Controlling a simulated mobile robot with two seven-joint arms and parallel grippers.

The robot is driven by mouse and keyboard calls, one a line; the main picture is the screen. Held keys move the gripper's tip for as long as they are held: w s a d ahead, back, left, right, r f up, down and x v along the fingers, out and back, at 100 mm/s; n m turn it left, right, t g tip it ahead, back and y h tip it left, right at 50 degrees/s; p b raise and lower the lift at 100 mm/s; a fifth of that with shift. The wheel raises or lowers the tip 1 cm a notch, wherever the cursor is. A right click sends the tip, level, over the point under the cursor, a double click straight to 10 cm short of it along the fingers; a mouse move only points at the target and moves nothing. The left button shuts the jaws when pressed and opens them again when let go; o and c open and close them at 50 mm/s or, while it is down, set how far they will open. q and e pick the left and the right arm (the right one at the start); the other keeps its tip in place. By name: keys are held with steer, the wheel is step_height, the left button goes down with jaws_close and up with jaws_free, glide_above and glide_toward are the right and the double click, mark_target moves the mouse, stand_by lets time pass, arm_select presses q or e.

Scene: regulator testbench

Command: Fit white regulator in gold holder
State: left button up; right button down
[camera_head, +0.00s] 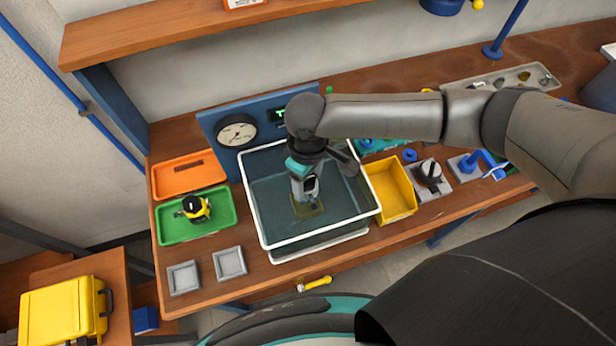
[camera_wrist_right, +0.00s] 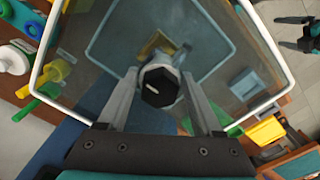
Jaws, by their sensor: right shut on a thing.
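My right gripper (camera_head: 306,188) reaches down into the clear water tank (camera_head: 262,215). It is shut on the white regulator (camera_wrist_right: 160,84), whose black knob with a white mark faces the right wrist camera between the two fingers (camera_wrist_right: 163,88). The gold holder (camera_head: 310,210) lies on the tank floor, just below the regulator in the head view. In the wrist view the gold holder (camera_wrist_right: 156,46) shows partly behind the regulator. I cannot tell whether they touch. My left gripper (camera_wrist_right: 286,32) shows small at the wrist view's upper right, fingers apart and empty, away from the tank.
The tank's white rim surrounds my right gripper. A green tray (camera_head: 225,220) with a yellow-black regulator (camera_head: 194,208) and an orange tray (camera_head: 160,181) stand left. A gauge panel (camera_head: 238,132) is behind. A yellow bin (camera_head: 391,190) and grey block with a black-knobbed regulator (camera_head: 430,174) stand right.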

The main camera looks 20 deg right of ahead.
steer(key=shift+f, duration=1.2)
stand_by(0.9)
steer(key=shift+f, duration=1.55)
stand_by(1.4)
steer(key=shift+f, duration=0.15)
stand_by(0.7)
jaws_free()
steer(key=shift+f, duration=0.1)
stand_by(0.3)
steer(key=shift+r+p, duration=1.45)
steer(key=shift+r, duration=2.6)
